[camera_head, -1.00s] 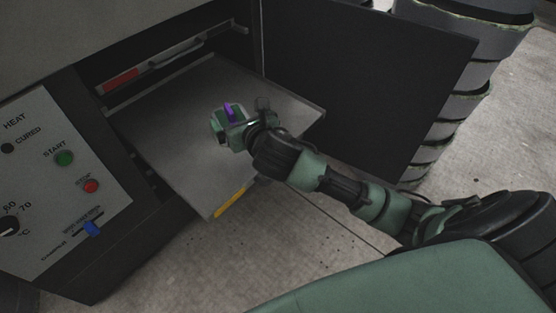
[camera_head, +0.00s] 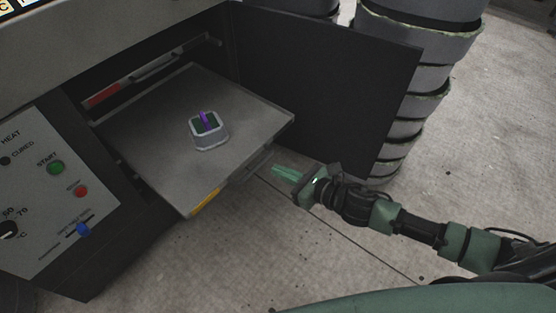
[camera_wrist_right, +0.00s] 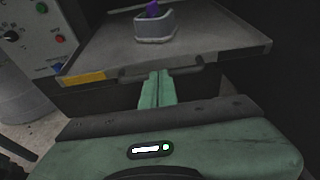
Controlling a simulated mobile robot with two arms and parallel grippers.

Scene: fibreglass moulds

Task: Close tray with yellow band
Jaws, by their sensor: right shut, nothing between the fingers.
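The tray with the yellow band (camera_head: 240,105) is pulled out of the oven. Its yellow band (camera_head: 205,203) is on the front edge, and it also shows in the right wrist view (camera_wrist_right: 84,79). A small grey mould (camera_head: 209,131) with a purple piece on top stands on the tray, also seen in the right wrist view (camera_wrist_right: 155,27). My right gripper (camera_head: 275,169) is shut and empty, in front of the tray's front edge. In the right wrist view its fingers (camera_wrist_right: 157,78) point at the tray's front handle (camera_wrist_right: 160,69); I cannot tell whether they touch it. My left gripper is not in view.
A second tray with a red band (camera_head: 102,96) sits inside the oven above. The dark oven door (camera_head: 325,85) stands open at the right, beside stacked grey drums (camera_head: 435,60). The control panel (camera_head: 40,190) is at the left. Floor in front is clear.

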